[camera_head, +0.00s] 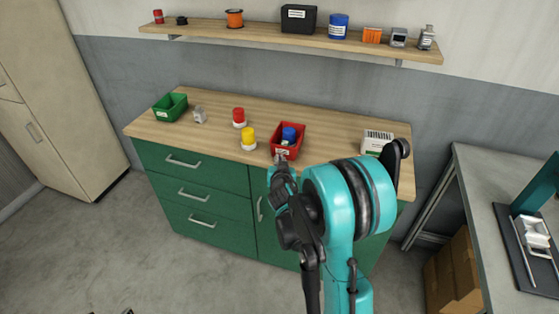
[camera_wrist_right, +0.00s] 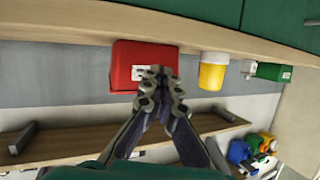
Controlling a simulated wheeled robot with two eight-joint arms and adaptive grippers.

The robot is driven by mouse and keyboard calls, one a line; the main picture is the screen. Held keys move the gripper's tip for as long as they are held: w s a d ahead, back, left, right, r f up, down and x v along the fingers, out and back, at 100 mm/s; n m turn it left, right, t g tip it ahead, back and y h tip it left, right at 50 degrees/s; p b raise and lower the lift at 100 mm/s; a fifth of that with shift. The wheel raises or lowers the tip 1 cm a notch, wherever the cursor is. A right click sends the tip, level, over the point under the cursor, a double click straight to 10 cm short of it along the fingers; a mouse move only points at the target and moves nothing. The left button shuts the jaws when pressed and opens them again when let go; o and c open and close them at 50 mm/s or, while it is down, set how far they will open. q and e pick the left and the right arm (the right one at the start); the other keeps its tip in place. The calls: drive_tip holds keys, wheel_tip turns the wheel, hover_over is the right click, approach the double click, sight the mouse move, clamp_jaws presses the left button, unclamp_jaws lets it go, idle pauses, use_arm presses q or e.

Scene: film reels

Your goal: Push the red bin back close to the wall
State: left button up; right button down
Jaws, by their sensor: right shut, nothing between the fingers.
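The red bin (camera_head: 289,140) stands on the wooden counter near its front edge, with a blue-capped container (camera_head: 289,134) inside. My right gripper (camera_head: 281,160) is shut and empty, its tips at the bin's front, by the label. The right wrist view is upside down; there the closed fingertips (camera_wrist_right: 156,72) overlap the label of the red bin (camera_wrist_right: 128,62). I cannot tell whether they touch it. The grey wall (camera_head: 240,70) is behind the counter. Only small dark bits, possibly my left gripper (camera_head: 112,312), show at the bottom edge of the head view.
A yellow container (camera_head: 248,139) and a red-capped container (camera_head: 239,117) stand left of the bin. The green bin (camera_head: 170,107) is farther left; a white box (camera_head: 377,141) is to the right. Bare counter (camera_head: 290,112) lies behind the red bin. A shelf (camera_head: 270,34) hangs above.

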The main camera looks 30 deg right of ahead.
sight(293, 139)
idle(0.5)
